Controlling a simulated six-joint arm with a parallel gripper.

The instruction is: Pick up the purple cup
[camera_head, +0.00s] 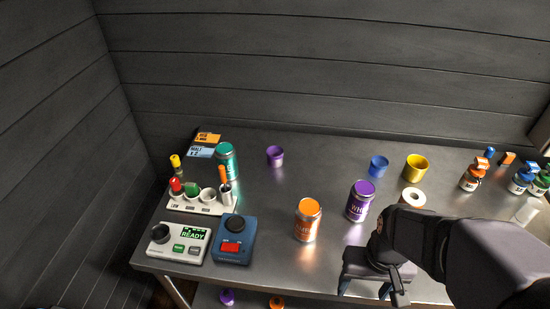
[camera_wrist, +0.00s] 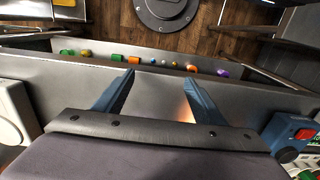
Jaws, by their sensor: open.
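The purple cup (camera_head: 275,157) stands on the metal table near the back, left of the middle, in the head view. Nothing touches it. My gripper (camera_head: 365,290) is over the front right part of the table, well in front of the cup and to its right. In the wrist view my gripper (camera_wrist: 158,97) shows two blue fingers spread apart with nothing between them. The purple cup does not show in the wrist view.
A purple can (camera_head: 359,202) and an orange can (camera_head: 308,220) stand between my gripper and the cup. Devices (camera_head: 180,243) occupy the front left. Bare table surrounds the cup.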

